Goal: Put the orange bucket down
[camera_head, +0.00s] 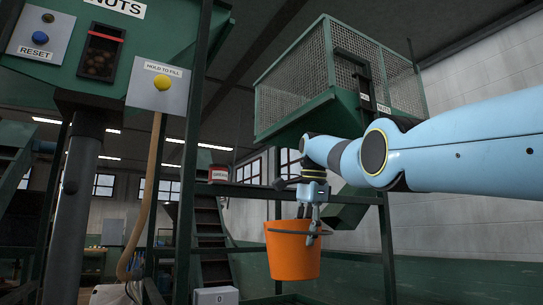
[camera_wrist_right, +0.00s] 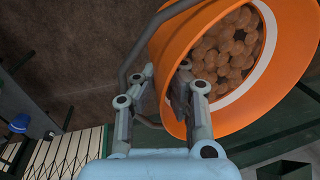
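The orange bucket (camera_head: 292,258) hangs in the air below my right gripper (camera_head: 311,224), roughly upright in the head view. In the wrist view the bucket (camera_wrist_right: 178,42) holds many round brown nuts (camera_wrist_right: 222,45), with a pale line around its inner wall. My right gripper (camera_wrist_right: 167,76) is shut on the bucket's rim, one finger outside and one inside. The exact contact of the fingertips is partly hidden. My left gripper is in neither view.
A green hopper (camera_head: 92,70) with a yellow "HOLD TO FILL" button (camera_head: 163,83) stands at left. A mesh-sided green bin (camera_head: 335,85) is raised behind my arm. Below are stairs (camera_head: 208,235), a grey box marked 0 (camera_head: 215,296) and green frame posts (camera_head: 387,245).

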